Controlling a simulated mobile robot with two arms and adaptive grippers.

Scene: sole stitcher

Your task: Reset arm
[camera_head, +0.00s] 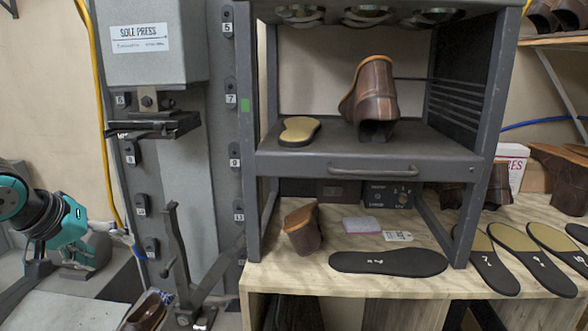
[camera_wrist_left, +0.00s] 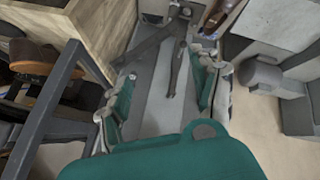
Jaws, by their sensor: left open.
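My left gripper (camera_head: 122,236) is at the left of the head view, teal and grey, beside the lower part of the sole press (camera_head: 150,60). In the left wrist view its two fingers (camera_wrist_left: 162,72) are spread apart with nothing held between them. The dark upright lever (camera_head: 178,245) of the press stands just right of the gripper in the head view. In the left wrist view the lever (camera_wrist_left: 176,66) shows beyond the open fingers, apart from them. My right gripper is in neither view.
A grey rack (camera_head: 365,162) holds a brown boot (camera_head: 372,98) and a tan sole (camera_head: 299,130). Another brown shoe (camera_head: 303,228) and a black sole (camera_head: 388,262) are on the wooden bench (camera_head: 290,275). Several soles lie at right. A brown shoe (camera_head: 148,312) is low at left.

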